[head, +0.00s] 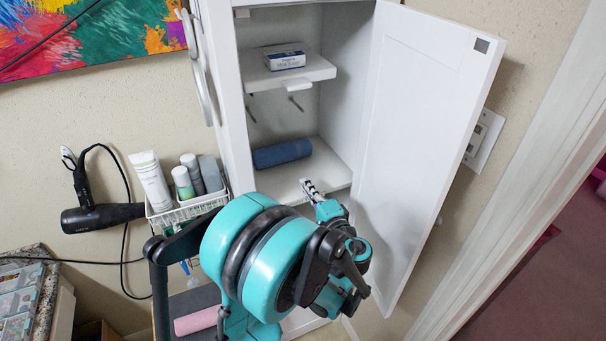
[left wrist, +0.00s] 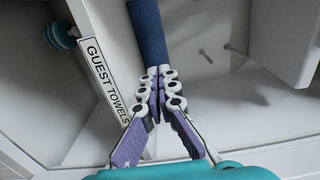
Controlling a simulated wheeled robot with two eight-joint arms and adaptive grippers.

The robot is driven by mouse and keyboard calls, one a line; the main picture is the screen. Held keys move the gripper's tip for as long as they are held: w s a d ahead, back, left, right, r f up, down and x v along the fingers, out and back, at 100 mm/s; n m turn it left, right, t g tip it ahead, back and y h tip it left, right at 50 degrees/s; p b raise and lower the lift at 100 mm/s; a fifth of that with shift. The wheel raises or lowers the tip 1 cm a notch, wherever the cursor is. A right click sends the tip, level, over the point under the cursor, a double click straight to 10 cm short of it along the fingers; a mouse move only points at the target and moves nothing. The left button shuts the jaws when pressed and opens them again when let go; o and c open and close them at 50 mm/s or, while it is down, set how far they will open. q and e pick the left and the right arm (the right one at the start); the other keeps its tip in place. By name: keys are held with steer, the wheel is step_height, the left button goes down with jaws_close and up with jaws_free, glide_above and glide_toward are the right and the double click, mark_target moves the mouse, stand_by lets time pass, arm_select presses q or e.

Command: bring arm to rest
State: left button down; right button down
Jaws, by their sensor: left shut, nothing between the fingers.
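My left arm reaches from the bottom of the head view toward the open white cabinet (head: 228,90). My left gripper (head: 308,187) is at the front of the cabinet's lower shelf (head: 328,172). It also shows in the left wrist view (left wrist: 160,82), its fingers shut together with nothing between them. A blue rolled towel (head: 282,153) lies on that shelf, beyond the fingertips. In the left wrist view the towel (left wrist: 149,30) appears just past the fingertips; whether they touch it I cannot tell. My right gripper is in neither view.
The cabinet door (head: 420,130) stands open to the right of my arm. A small box (head: 286,60) sits on the upper shelf (head: 310,68). A white basket of bottles (head: 185,212) and a black hair dryer (head: 100,217) are at left. A pink roll (head: 197,321) lies below.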

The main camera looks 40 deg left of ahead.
arm_select(q)
steer(key=shift+s+d, duration=0.15)
steer(key=shift+d, duration=0.1)
steer(key=shift+f, duration=0.1)
